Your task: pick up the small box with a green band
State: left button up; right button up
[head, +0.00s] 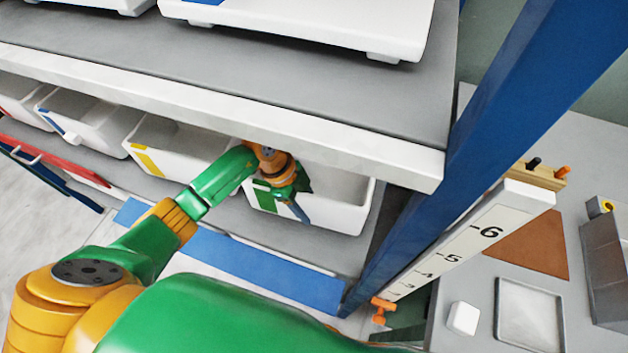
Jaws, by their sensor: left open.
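The small white box with a green band (335,214) stands at the right end of the lower shelf, under the upper shelf's edge. Its green band is on the front at the left, partly covered by my gripper. My left gripper (299,198) is open at the front left of this box, over its front rim. I cannot tell whether the fingers touch the rim. The back of the box is hidden under the upper shelf. My right gripper is not in view.
A yellow-banded box (185,160) and a blue-banded box (92,125) stand to the left on the same shelf. The upper shelf (300,140) overhangs closely. A blue post (470,140) rises at the right, beside a numbered scale (465,245) and a grey table (592,150).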

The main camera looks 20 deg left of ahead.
pick_arm(q)
jog(key=shift+s+a+f, duration=0.1)
jog(key=shift+s+a, duration=0.05)
jog(key=shift+a, duration=0.05)
jog(key=shift+d+f, duration=0.1)
jog(key=shift+f, duration=0.05)
